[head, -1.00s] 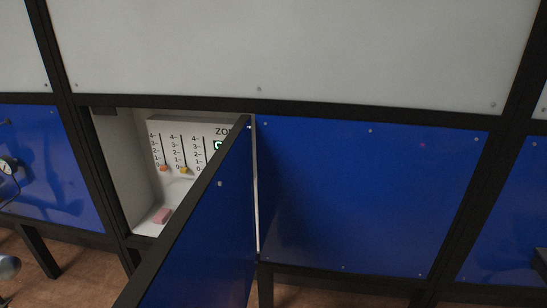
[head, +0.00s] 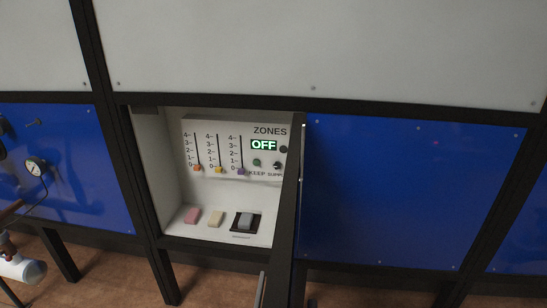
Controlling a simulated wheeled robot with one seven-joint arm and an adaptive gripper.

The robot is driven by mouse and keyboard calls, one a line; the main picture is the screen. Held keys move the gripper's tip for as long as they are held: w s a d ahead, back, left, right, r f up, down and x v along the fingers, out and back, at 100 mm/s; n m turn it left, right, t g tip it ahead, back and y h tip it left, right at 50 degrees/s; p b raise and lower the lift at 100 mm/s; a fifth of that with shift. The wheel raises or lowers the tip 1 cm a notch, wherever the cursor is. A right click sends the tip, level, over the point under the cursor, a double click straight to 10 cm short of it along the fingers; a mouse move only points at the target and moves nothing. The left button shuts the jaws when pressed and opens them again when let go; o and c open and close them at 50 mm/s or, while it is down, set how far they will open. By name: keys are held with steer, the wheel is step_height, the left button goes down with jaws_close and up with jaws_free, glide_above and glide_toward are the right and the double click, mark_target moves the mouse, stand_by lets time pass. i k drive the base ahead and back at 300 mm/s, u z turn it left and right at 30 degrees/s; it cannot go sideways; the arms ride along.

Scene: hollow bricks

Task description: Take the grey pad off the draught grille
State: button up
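The grey pad (head: 246,219) lies on the dark draught grille (head: 236,227) on the floor of an open white recess (head: 185,236), at its right end. The grille shows as a dark border around the pad, with a small label in front that is too small to read. A pink pad (head: 192,215) and a cream pad (head: 216,218) lie in a row to the left of it. My gripper is not in view.
A panel marked ZONES (head: 228,139) at the back has three sliders and a display (head: 263,145) reading OFF. A gauge (head: 35,167) and a white cylinder (head: 22,269) are at left.

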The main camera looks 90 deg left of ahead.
mark_target(245, 221)
steer(key=k, duration=2.05)
steer(key=u, duration=2.05)
steer(key=i, duration=1)
steer(key=u, duration=0.05)
